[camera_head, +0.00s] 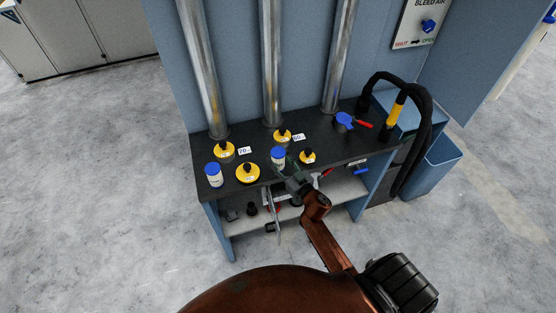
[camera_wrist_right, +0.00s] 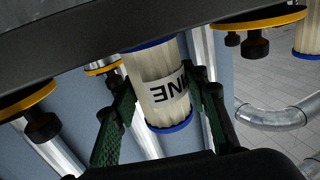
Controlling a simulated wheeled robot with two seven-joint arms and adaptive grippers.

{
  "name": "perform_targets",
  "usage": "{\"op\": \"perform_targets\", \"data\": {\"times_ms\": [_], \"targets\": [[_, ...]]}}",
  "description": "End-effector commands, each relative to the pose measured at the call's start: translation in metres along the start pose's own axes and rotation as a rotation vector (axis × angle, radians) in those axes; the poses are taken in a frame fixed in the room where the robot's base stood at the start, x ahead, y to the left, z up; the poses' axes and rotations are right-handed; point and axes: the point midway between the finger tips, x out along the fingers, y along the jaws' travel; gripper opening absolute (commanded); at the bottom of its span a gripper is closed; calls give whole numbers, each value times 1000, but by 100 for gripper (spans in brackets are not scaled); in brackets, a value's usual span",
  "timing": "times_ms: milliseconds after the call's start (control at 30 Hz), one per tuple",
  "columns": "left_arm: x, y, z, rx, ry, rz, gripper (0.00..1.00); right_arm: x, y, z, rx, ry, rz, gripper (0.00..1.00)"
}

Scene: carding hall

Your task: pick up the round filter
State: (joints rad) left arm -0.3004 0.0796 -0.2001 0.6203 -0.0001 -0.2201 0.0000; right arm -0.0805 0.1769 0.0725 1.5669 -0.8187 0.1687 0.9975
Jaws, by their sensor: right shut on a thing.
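The round filter (camera_head: 278,155) is a pale pleated cylinder with blue end caps, near the front edge of the dark bench in the head view. My right gripper (camera_head: 288,167) has its fingers around it from the front. In the right wrist view, the filter (camera_wrist_right: 152,75) shows upside down between the green-padded fingers, its label partly covered. The gripper is shut on it. I cannot tell whether the filter still touches the bench. A second similar filter (camera_head: 213,176) stands at the bench's left front. My left gripper is not in view.
Several yellow discs with black knobs, among them one left of the filter (camera_head: 247,174) and one right (camera_head: 307,157), sit close by on the bench (camera_head: 203,151). Metal pipes (camera_head: 271,70) rise behind. A shelf (camera_head: 240,224) is below.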

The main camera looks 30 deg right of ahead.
Motion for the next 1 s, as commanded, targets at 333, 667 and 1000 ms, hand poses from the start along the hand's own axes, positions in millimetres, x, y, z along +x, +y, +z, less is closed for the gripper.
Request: {"op": "perform_targets", "data": {"times_ms": [333,667,1000], "targets": [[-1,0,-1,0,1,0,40,0,0,-2,-1,1,0,11],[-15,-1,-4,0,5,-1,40,-10,-4,-46,-3,1,-2,11],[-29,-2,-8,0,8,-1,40,-77,-38,-106,3,0,-1,11]]}}
